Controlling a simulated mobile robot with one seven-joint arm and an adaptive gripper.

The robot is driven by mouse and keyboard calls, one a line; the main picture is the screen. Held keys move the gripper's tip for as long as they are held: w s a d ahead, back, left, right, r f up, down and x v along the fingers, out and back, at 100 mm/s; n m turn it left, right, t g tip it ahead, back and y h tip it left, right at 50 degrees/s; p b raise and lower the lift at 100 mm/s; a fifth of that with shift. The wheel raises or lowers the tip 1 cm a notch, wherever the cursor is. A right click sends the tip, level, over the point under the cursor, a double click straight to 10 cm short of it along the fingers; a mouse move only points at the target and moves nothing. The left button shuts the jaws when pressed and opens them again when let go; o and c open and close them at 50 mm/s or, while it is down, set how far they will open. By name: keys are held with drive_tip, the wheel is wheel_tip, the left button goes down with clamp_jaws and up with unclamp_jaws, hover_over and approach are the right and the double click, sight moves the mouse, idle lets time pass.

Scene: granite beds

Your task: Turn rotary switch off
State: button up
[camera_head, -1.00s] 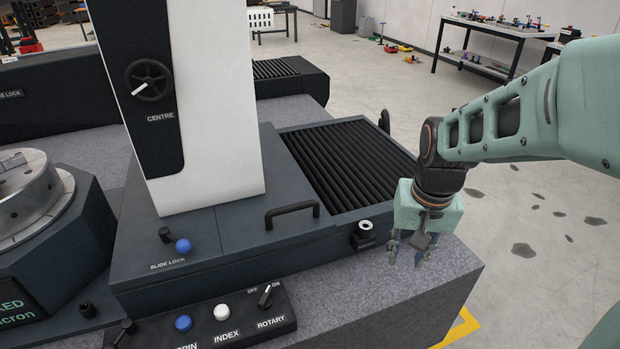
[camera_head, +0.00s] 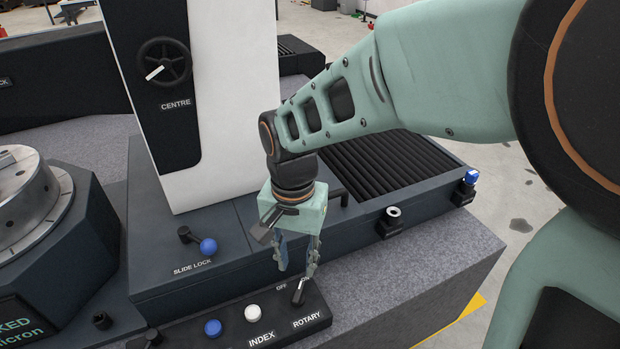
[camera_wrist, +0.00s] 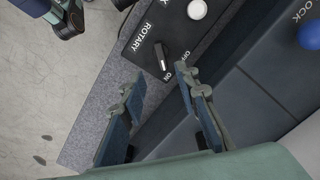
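The rotary switch (camera_head: 299,292) is a small black knob with a white line, at the right end of a dark control box (camera_head: 232,336). It is labelled ROTARY, with OFF and ON marked behind it. Its pointer leans toward ON. In the wrist view the knob (camera_wrist: 161,56) lies just beyond my fingertips, its white mark toward ON. My gripper (camera_head: 297,270) points down just above and behind the switch. It is open and empty; in the wrist view its two fingers (camera_wrist: 159,82) are spread apart, with the knob ahead of the gap. I see no contact.
A white INDEX button (camera_head: 252,313) and a blue button (camera_head: 212,328) sit left of the switch. A blue SLIDE LOCK knob (camera_head: 208,246) stands on the machine behind. A black handwheel (camera_head: 164,62) is on the column. Bare granite (camera_head: 430,275) lies to the right.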

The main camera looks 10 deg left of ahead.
sight(297, 293)
wheel_tip(297, 293, down, 11)
drive_tip(key=shift+s+r+b, duration=0.1)
drive_tip(key=shift+b, duration=0.95)
drive_tip(key=shift+a, duration=0.1)
clamp_jaws()
